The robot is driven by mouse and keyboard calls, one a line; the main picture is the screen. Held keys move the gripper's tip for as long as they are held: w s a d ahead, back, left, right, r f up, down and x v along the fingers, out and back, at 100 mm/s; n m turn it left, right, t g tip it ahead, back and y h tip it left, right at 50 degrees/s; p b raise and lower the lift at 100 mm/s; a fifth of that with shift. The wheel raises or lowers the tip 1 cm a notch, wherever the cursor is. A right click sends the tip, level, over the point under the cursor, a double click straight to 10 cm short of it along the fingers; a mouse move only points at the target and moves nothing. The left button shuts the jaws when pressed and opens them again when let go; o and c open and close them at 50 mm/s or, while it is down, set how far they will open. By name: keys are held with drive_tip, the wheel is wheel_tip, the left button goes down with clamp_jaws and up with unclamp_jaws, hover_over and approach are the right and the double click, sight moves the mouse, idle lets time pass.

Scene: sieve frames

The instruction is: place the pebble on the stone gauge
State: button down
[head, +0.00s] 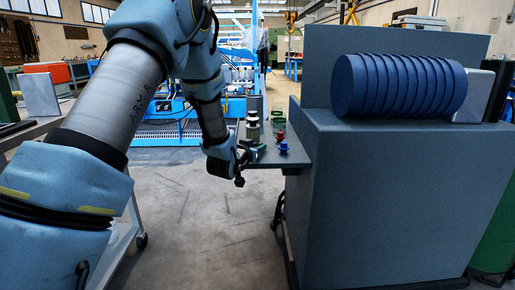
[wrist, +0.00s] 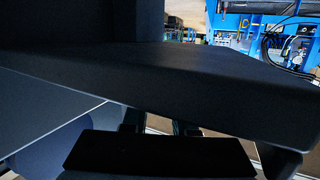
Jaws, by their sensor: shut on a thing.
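My gripper (head: 240,165) is at the left edge of the small grey side shelf (head: 268,161) in the head view, small and partly hidden by its own wrist. In the wrist view my two dark fingers (wrist: 158,128) show only in part, below the edge of a dark slab (wrist: 150,75). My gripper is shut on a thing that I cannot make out. I cannot pick out the pebble for sure in either view. I cannot tell which thing is the stone gauge.
Several small green, red, blue and metallic pieces (head: 283,147) stand on the shelf close to my gripper. A large grey cabinet (head: 395,200) to the right bears a dark blue ribbed cylinder (head: 400,86). The floor (head: 200,215) left of the cabinet is clear.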

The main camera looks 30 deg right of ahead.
drive_tip(key=c, duration=0.7)
unclamp_jaws()
